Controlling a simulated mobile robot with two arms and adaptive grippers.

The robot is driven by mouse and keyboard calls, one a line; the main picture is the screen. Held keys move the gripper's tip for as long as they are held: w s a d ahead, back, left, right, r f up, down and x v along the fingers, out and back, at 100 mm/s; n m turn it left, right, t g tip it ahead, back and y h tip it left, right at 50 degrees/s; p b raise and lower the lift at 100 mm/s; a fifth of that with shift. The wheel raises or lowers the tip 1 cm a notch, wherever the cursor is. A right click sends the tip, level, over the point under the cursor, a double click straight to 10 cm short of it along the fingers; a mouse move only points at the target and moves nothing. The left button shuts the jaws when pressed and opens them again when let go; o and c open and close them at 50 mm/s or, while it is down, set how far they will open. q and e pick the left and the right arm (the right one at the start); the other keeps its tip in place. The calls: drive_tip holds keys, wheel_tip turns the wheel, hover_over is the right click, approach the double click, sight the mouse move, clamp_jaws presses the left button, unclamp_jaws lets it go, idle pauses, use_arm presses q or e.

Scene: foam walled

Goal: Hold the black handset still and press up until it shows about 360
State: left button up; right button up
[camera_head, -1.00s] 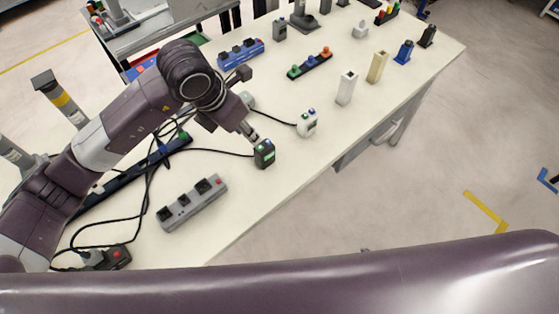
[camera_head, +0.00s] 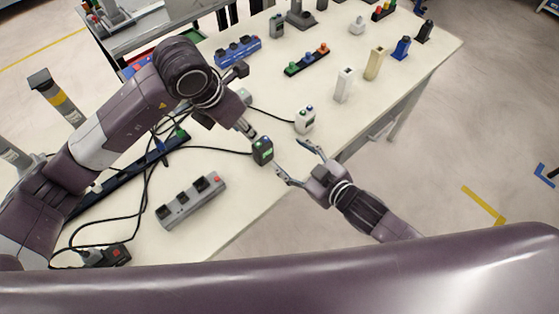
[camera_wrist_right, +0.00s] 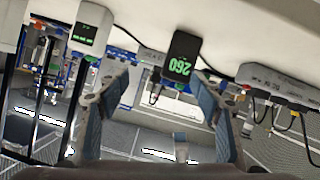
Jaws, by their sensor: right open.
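The black handset (camera_head: 263,151) stands upright on the pale table near its front edge. In the right wrist view the handset (camera_wrist_right: 182,58) looks upside down, with green digits that seem to read 260. My left gripper (camera_head: 249,131) reaches down from the upper left to the handset's top. Its fingers are small there, and I cannot tell whether they are open or touch it. My right gripper (camera_head: 292,158) is open and empty, with its fingers pointing at the handset from the front right, apart from it. In its wrist view the handset shows between and beyond the fingers.
A white handset (camera_head: 305,120) with a cable stands close behind to the right. A grey power strip (camera_head: 191,201) lies at the front left, with loose black cables beyond it. A button strip (camera_head: 307,62) and upright blocks stand farther back.

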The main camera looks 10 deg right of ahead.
sight(268, 155)
drive_tip(key=a+f, duration=0.1)
drive_tip(key=a+f+m, duration=0.1)
drive_tip(key=shift+a+f+m+y, duration=0.1)
drive_tip(key=shift+a+m+y, duration=0.2)
drive_tip(key=shift+w+a+f+m, duration=0.2)
drive_tip(key=shift+a+f+m, duration=0.1)
drive_tip(key=shift+a, duration=0.2)
drive_tip(key=x, duration=0.7)
drive_tip(key=shift+a+f, duration=0.1)
drive_tip(key=shift+a, duration=0.05)
drive_tip(key=shift+g, duration=0.3)
drive_tip(key=c, duration=1.3)
use_arm(q)
clamp_jaws()
